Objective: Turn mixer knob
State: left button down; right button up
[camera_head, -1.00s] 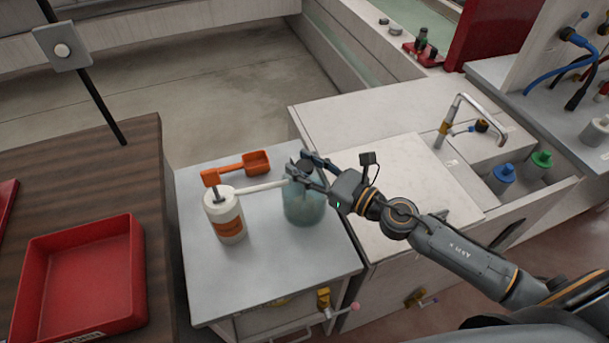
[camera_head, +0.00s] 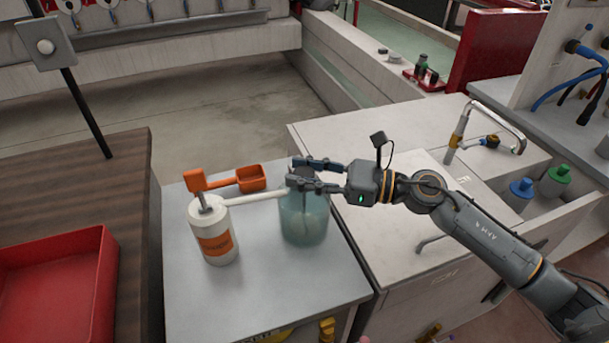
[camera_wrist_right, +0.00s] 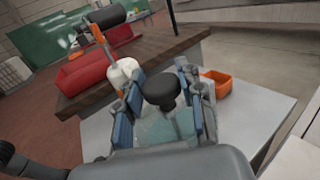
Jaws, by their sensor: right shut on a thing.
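The mixer is a translucent teal jar (camera_head: 303,222) on the grey cart top, with a dark shaft inside. Its round black knob (camera_wrist_right: 160,88) shows in the right wrist view between the blue-padded fingers. In the head view the fingers mostly hide the knob. My right gripper (camera_head: 303,177) reaches in from the right, level with the top of the jar, and is shut on the knob. The jar stands upright. My left gripper is not in view.
A white pump bottle (camera_head: 214,232) with an orange label stands left of the jar, its long spout reaching towards it. An orange scoop (camera_head: 250,178) lies behind. A red tray (camera_head: 70,290) is on the wooden table at left. A white sink (camera_head: 360,132) with tap is at right.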

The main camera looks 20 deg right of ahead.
jog(key=o, duration=1.2)
jog(key=v, duration=1.2)
